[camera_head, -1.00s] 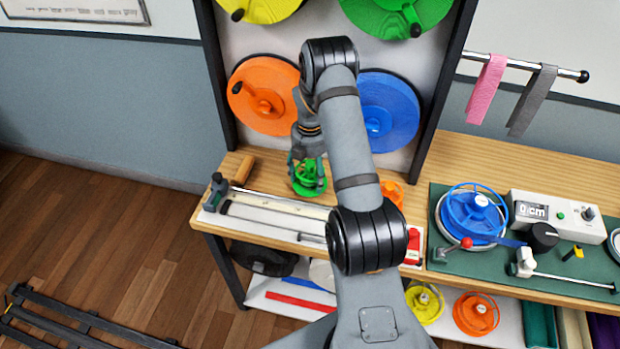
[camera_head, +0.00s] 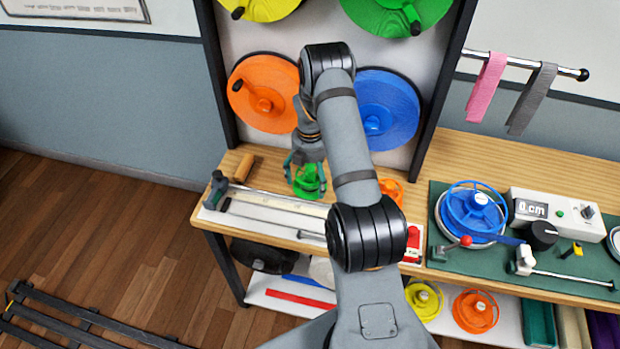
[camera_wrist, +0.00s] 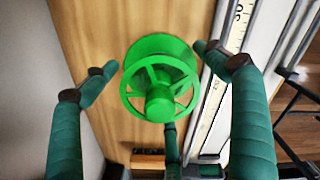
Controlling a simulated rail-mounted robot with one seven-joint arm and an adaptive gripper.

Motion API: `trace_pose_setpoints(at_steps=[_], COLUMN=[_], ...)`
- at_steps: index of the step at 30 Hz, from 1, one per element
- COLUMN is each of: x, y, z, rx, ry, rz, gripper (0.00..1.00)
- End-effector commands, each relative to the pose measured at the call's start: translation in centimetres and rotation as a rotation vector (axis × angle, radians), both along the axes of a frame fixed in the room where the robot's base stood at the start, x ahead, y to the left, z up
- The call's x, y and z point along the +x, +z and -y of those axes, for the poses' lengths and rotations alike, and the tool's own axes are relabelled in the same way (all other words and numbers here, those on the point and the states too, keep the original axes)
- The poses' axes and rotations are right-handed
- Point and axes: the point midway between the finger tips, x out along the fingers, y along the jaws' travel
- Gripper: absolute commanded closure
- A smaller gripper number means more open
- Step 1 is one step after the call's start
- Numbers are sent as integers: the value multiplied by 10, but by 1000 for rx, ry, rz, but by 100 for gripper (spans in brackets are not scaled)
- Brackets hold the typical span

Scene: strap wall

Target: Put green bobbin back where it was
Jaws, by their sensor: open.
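The green bobbin (camera_head: 308,181) stands upright on the wooden bench, behind the measuring strip and in front of the wall panel. In the wrist view the green bobbin (camera_wrist: 160,80) lies between my spread fingers, its spoked top and hub facing the camera. My gripper (camera_head: 306,172) is open above and around it, pointing down. In the wrist view my gripper (camera_wrist: 155,75) shows gaps between its dark green fingers and the bobbin. Part of the bobbin is hidden by my fingers in the head view.
A wooden-handled tool (camera_head: 243,168) lies left of the bobbin. The measuring strip (camera_head: 270,210) runs along the bench front. An orange bobbin (camera_head: 392,192) stands to the right, partly behind my arm. Yellow (camera_head: 424,301) and orange (camera_head: 475,310) bobbins sit on the shelf below.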

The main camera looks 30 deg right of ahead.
Motion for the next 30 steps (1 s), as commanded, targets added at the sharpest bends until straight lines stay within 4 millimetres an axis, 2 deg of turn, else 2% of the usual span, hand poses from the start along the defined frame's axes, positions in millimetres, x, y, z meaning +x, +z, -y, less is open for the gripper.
trace_pose_setpoints(at_steps=[6,11,14,24,30], x=[0,1,2,1,0], y=[1,10,25,97,119], z=[0,0,1,0,0], rx=[0,-1,-2,-2,-1], ry=[0,0,0,-1,0], rz=[0,2,5,5,2], gripper=[14,14,14,14,14])
